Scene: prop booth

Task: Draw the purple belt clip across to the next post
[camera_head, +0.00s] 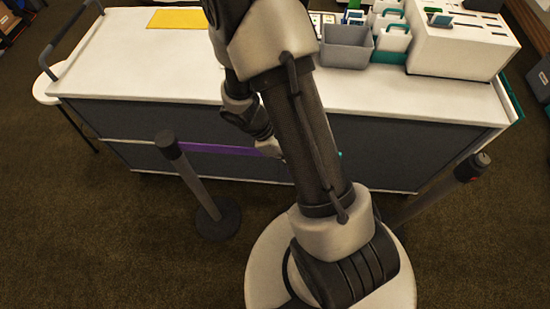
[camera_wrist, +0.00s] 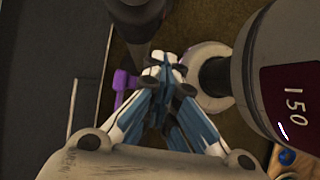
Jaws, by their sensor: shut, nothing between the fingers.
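The purple belt (camera_head: 220,149) runs from the left post (camera_head: 172,152) to the right, until my arm hides it in the head view. In the wrist view a purple piece, likely the belt clip (camera_wrist: 122,85), shows just left of my fingers. My gripper (camera_wrist: 170,68) is shut with nothing between its blue-and-white fingers. Its fingers are largely hidden behind my forearm in the head view. The right post (camera_head: 468,172) stands apart on the right, partly behind my arm's base. Whether the clip touches my fingers is unclear.
A long white-topped counter (camera_head: 130,75) with a dark front stands behind the belt. A grey bin (camera_head: 345,47), a white machine (camera_head: 460,48) and a yellow sheet (camera_head: 178,19) are on it. Brown carpet is clear at the front left. A stool (camera_head: 47,90) stands at the far left.

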